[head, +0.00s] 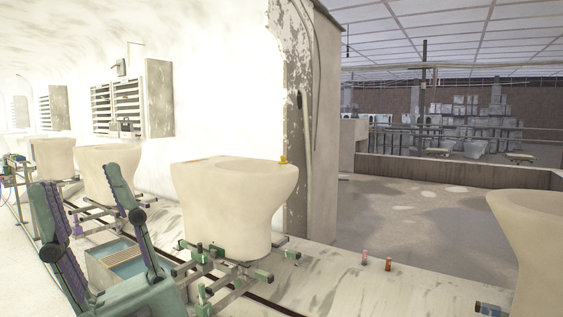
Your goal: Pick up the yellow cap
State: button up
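The yellow cap (283,159) is a small thing at the right end of the top rim of a cream ceramic bowl (232,205) in the middle of the head view. It appears to rest on the rim. My gripper (79,182) is at the lower left, with green fingers and purple pads. Its fingers are spread wide, pointing up, with nothing held between them. In the picture it is well to the left of the cap and lower than it.
The bowl stands on a green-jointed metal frame (235,275). More bowls stand at the left (108,172) and far right (530,235). A blue-lined bin (122,262) shows behind my gripper. Two small orange-red pieces (388,264) stand on the pale ledge. A worn pillar (298,120) rises behind the cap.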

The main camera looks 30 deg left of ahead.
aim_at(283, 157)
jog(key=i+j+u, duration=0.15)
jog(key=i, duration=0.4)
jog(key=i+j+u, duration=0.2)
jog(key=i, duration=0.4)
jog(key=i+j+u, duration=0.15)
jog(key=i, duration=0.4)
jog(key=i+j+u, duration=0.1)
jog(key=i+j, duration=0.2)
jog(key=i, duration=0.2)
jog(key=i+j+u, duration=0.15)
jog(key=i, duration=0.4)
